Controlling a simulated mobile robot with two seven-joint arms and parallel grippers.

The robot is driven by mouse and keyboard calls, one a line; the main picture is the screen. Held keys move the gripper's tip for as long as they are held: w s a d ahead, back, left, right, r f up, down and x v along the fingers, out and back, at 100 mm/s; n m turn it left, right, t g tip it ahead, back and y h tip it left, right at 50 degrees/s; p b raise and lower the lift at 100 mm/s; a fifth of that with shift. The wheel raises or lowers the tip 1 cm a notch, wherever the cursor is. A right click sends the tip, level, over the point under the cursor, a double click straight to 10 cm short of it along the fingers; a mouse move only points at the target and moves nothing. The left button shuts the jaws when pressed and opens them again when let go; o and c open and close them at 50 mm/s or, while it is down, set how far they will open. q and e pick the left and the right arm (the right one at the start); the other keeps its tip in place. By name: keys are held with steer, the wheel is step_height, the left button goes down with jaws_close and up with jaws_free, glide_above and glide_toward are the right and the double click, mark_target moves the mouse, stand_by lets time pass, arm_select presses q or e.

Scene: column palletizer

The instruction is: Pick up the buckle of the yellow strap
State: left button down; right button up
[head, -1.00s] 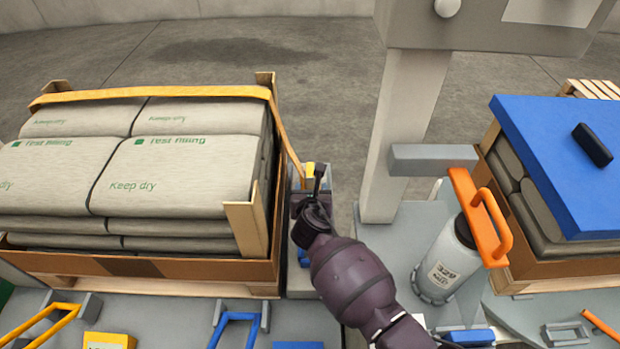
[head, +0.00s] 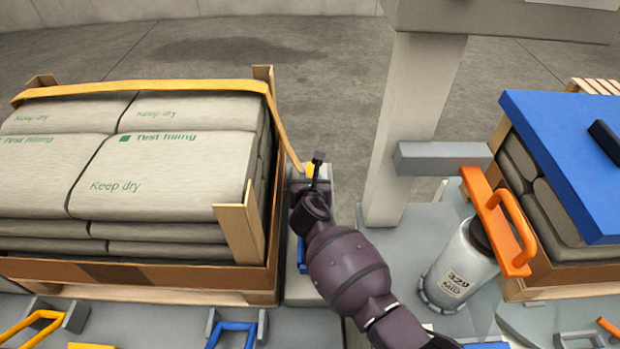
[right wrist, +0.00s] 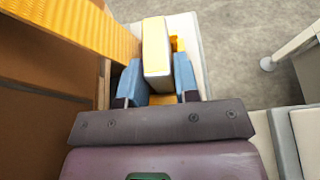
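The yellow buckle (right wrist: 157,45) stands upright between the two blue fingers of my right gripper (right wrist: 160,82) in the right wrist view. The fingers flank it closely on both sides, with no clear gap, so the gripper looks shut on it. In the head view my right gripper (head: 317,168) is at the buckle, of which a small yellow patch (head: 311,170) shows. The yellow strap (head: 140,88) runs across the top of the sacks and down the crate's right corner towards the buckle. My left gripper is not in view.
The wooden crate of grey sacks (head: 165,175) stands close to the left of my right gripper. A pale post (head: 415,120) rises to the right.

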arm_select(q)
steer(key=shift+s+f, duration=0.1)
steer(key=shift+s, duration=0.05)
arm_select(e)
jaws_close()
